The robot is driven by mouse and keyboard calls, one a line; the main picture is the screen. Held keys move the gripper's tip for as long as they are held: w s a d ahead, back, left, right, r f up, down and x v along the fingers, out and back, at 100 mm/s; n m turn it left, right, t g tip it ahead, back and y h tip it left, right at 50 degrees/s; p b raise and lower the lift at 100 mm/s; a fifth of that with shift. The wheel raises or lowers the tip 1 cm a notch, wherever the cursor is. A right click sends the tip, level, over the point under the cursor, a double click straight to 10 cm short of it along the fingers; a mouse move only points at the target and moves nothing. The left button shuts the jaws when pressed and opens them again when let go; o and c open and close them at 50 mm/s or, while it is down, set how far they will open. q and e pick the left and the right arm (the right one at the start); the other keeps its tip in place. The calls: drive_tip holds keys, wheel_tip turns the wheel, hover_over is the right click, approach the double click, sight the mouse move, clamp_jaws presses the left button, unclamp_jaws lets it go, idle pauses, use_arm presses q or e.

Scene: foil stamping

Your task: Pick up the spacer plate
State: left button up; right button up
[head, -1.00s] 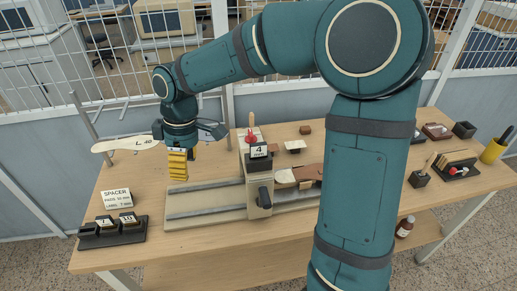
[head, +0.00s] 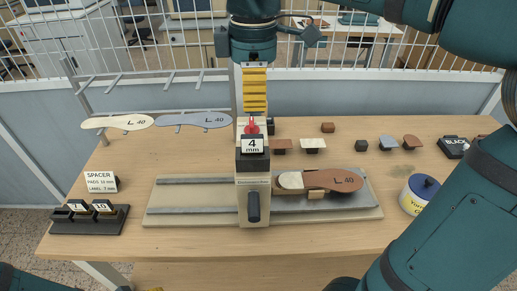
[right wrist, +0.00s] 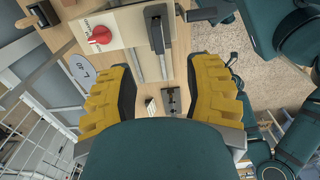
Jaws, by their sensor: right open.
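A black rack (head: 88,221) at the front left of the table holds spacer plates marked 7 (head: 77,206) and 10 (head: 103,206). The rack also shows between my fingers in the right wrist view (right wrist: 172,102). A plate marked 4 mm (head: 252,145) sits on top of the stamping press (head: 253,185). My right gripper (head: 255,108) hangs above the press, pointing down; in the right wrist view its yellow fingers (right wrist: 163,85) are wide apart with nothing between them. A yellow tip of my left gripper (head: 153,289) barely shows at the bottom edge.
The press base with rails (head: 190,208) fills the middle of the table. A brown insole (head: 335,181) lies at the press. A spacer card (head: 101,182) stands behind the rack. A white tin (head: 420,195) stands right.

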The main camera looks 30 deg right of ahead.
sight(252, 136)
wheel_tip(252, 136, down, 8)
drive_tip(key=shift+r+b, duration=0.1)
drive_tip(key=shift+b, duration=0.7)
drive_tip(key=shift+w+a+f+b, duration=0.15)
drive_tip(key=shift+f+b, duration=0.2)
drive_tip(key=shift+f, duration=1)
drive_tip(key=shift+w+d+f+b, duration=0.1)
drive_tip(key=shift+f+b, duration=0.2)
drive_tip(key=shift+f, duration=1)
clamp_jaws()
